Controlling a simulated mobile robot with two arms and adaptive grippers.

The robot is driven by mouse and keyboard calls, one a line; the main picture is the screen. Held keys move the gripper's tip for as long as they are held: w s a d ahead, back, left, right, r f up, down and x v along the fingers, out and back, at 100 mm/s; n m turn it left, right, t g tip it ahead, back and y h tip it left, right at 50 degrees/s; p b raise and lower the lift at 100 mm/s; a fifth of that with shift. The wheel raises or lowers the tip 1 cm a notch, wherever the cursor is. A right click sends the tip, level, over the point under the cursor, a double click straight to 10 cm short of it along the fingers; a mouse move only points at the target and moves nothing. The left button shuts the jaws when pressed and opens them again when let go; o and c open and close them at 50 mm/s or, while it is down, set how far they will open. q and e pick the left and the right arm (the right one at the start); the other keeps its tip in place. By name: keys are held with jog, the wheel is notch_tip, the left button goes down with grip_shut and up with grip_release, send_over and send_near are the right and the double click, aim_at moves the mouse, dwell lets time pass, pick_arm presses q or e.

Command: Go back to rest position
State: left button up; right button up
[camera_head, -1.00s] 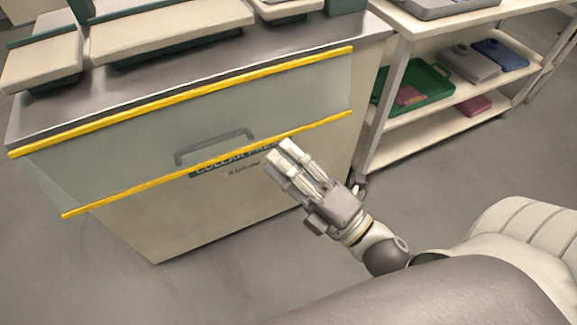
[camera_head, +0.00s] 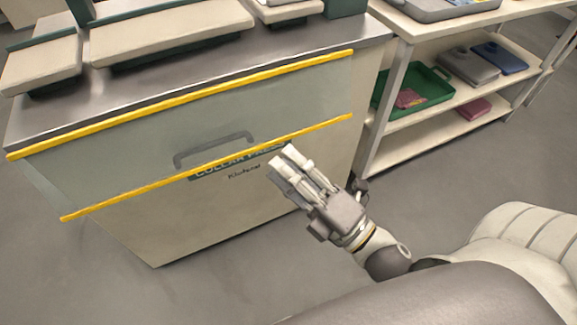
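My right gripper (camera_head: 289,161) is in the middle of the head view, in front of the lower front of the press cabinet (camera_head: 240,215). Its pale fingertips lie side by side, and it looks shut with nothing between them. It points up and to the left, below and right of the cabinet's grey handle (camera_head: 213,149), and I see no contact with the cabinet. My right forearm reaches in from the lower right. My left gripper is not in view.
The cabinet has yellow edge strips (camera_head: 200,95) and pale padded boards (camera_head: 170,30) on top. A shelf unit (camera_head: 425,127) on the right holds a green tray (camera_head: 440,72) and folded garments (camera_head: 500,56). Grey floor (camera_head: 230,285) in front is clear.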

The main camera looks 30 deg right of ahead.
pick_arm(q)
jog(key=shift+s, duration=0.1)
pick_arm(e)
notch_tip(320, 180, up, 5)
jog(key=p, duration=0.5)
jog(key=d+f+m+g+h+p, duration=0.2)
jog(key=d+f+m+g+h, duration=0.3)
jog(key=f, duration=1.3)
jog(key=f+m+g+h+p, duration=0.15)
jog(key=f+m, duration=0.55)
jog(key=f, duration=1)
jog(key=s+d+f+m+g+h+p, duration=0.1)
jog(key=s+d+f+m+g+p, duration=0.15)
jog(key=s+f+m+g, duration=0.85)
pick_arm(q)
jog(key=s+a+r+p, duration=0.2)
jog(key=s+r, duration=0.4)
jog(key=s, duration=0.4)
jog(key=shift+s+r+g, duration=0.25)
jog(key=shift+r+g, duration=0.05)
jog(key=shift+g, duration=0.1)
pick_arm(e)
jog(key=s+f, duration=0.5)
jog(key=s, duration=0.3)
jog(key=s+f+n, duration=0.1)
jog(key=s+f, duration=0.5)
jog(key=s, duration=0.3)
jog(key=shift+s+d+f+g+h, duration=0.15)
jog(key=shift+d+g+h, duration=0.2)
jog(key=shift+g, duration=0.1)
